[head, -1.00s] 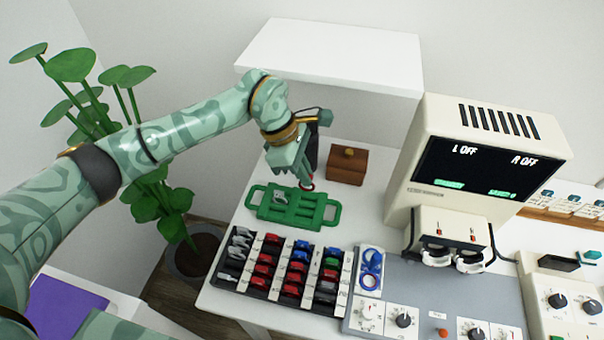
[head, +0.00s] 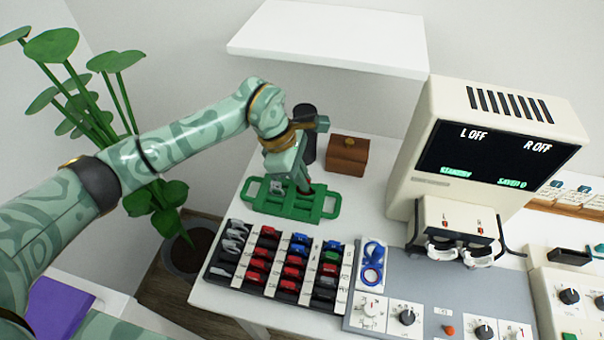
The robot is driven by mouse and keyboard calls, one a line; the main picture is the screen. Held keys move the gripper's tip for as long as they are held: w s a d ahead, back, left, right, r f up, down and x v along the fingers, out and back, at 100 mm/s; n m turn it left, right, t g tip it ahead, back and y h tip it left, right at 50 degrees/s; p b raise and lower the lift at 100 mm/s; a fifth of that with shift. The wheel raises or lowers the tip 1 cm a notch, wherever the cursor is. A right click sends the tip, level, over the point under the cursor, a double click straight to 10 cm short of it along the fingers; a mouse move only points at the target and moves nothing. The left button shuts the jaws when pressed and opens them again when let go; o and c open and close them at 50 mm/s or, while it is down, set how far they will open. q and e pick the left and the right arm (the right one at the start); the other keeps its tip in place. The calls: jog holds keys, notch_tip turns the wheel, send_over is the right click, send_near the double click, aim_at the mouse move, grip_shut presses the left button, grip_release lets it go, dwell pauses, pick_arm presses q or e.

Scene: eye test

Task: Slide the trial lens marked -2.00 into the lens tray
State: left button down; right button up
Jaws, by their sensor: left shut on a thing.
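The green lens tray (head: 290,211) with a handle at each end lies on the white table, and a grey-handled lens (head: 277,187) sits in its left part. My left gripper (head: 304,187) points down at the right half of the tray, shut on a trial lens. That lens is mostly hidden by the fingers and tray, so I cannot read its marking or tell how far it is in a slot. My right gripper is not in view.
A black lens case (head: 245,283) with rows of grey, red, blue and green lenses stands in front of the tray. A brown box (head: 347,157) and dark cylinder (head: 307,120) stand behind. A cream machine (head: 455,185) is at the right, a white shelf (head: 330,45) above.

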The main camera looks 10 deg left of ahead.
pick_arm(q)
jog(key=shift+f, duration=0.25)
dwell(0.3)
jog(key=shift+f, duration=0.15)
jog(key=shift+f+b, duration=0.65)
jog(key=shift+f, duration=0.45)
jog(key=c, duration=1.5)
grip_release()
jog(key=p+v, duration=0.3)
jog(key=v, duration=1.3)
